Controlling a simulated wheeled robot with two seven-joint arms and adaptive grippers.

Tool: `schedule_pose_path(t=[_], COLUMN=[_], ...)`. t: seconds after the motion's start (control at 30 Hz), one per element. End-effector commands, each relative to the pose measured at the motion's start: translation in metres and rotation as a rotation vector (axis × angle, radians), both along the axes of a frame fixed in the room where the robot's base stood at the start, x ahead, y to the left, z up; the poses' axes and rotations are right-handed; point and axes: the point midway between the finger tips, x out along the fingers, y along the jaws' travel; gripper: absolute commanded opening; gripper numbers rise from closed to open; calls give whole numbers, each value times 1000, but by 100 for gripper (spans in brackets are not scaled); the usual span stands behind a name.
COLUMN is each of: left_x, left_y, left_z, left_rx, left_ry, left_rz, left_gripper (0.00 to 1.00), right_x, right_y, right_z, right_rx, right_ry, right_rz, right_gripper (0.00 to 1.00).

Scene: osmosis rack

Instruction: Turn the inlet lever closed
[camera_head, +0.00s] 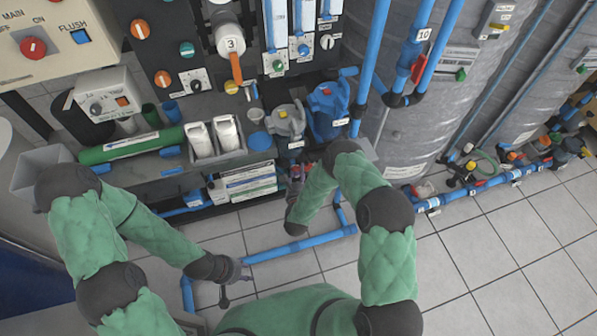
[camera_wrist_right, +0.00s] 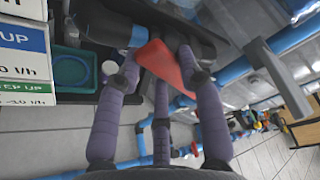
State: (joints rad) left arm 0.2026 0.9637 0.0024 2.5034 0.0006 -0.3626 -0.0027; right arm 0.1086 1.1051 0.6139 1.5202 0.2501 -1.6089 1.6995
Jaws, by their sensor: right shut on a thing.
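A red lever (camera_wrist_right: 166,66) sits between the fingers of my right gripper (camera_wrist_right: 160,72) in the right wrist view. It is below a dark horizontal body with a blue band. I take it to be the inlet lever; no label on it is readable. My right gripper is shut on it, with the fingers on either side. In the head view my right gripper (camera_head: 294,178) is low at the rack's front, beside the blue housing, and the lever there is mostly hidden. My left gripper (camera_head: 232,280) hangs over the floor near a blue pipe, with no object visible in it.
A blue floor pipe (camera_head: 290,248) runs along the rack's front. A blue filter housing (camera_head: 328,108) and a grey one (camera_head: 285,122) stand above the right gripper. A green cylinder (camera_head: 130,145) lies on the shelf. Large grey tanks (camera_head: 400,130) stand right. Tiled floor is open at the lower right.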

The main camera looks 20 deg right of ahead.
Motion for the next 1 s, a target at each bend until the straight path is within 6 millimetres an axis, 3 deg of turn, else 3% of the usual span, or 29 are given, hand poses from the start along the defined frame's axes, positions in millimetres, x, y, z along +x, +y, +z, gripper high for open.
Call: schedule_pose_path(t=[0.4,1.0], left_x=[0,0], left_y=[0,0], left_z=[26,27], left_rx=[0,0], left_ry=[0,0], left_rz=[0,0], left_gripper=[40,40], right_x=[1,1], right_y=[-12,-34], right_z=[20,31], right_rx=[394,917], right_ry=[12,30], right_rz=[-2,-1], right_gripper=[0,0])
